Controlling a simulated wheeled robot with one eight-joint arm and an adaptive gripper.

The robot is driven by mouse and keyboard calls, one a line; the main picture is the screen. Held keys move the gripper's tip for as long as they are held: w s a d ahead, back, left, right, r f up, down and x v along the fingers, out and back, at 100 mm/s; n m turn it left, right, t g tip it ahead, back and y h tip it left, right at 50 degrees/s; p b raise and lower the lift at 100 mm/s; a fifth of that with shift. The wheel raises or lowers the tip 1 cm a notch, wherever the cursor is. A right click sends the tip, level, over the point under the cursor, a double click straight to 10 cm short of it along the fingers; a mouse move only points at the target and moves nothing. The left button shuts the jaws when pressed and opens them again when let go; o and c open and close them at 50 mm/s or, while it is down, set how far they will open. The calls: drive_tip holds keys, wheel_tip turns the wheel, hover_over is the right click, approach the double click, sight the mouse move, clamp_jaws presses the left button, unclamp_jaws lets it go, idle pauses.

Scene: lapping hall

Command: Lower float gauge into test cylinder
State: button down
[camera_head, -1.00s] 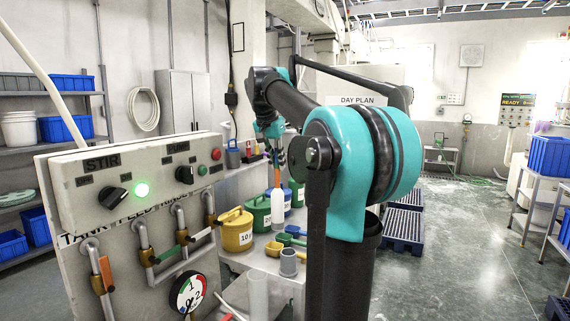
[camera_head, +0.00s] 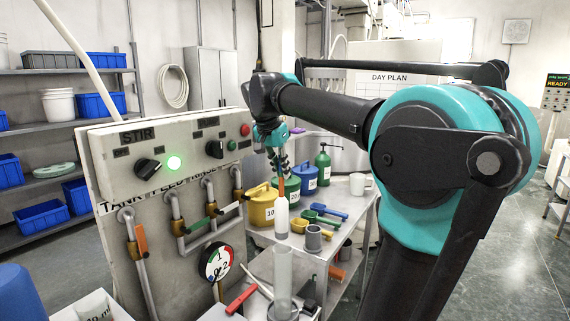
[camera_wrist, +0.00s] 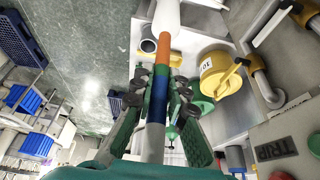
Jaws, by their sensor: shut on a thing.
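My gripper (camera_head: 279,166) is shut on the stem of the float gauge (camera_head: 281,218), which hangs upright with its white bulb down. In the wrist view, my gripper (camera_wrist: 160,90) closes around the banded stem of the float gauge (camera_wrist: 163,47), with orange, green and blue bands showing. The clear test cylinder (camera_head: 283,275) stands at the front, below the bulb in the head view. A small gap shows between bulb and cylinder rim; their depth offset is unclear. I cannot make out the cylinder in the wrist view.
The control panel (camera_head: 190,150) with pipes and a round dial (camera_head: 216,262) stands close on the left. A yellow can (camera_head: 261,206), a grey cup (camera_head: 313,239), a green bottle (camera_head: 322,165) and a white mug (camera_head: 357,184) stand on the bench behind.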

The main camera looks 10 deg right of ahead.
sight(283, 250)
idle(0.4)
drive_tip(key=shift+w+d, duration=0.2)
drive_tip(key=shift+w, duration=0.05)
drive_tip(key=shift+f, duration=0.1)
idle(0.3)
drive_tip(key=shift+f, duration=14.7)
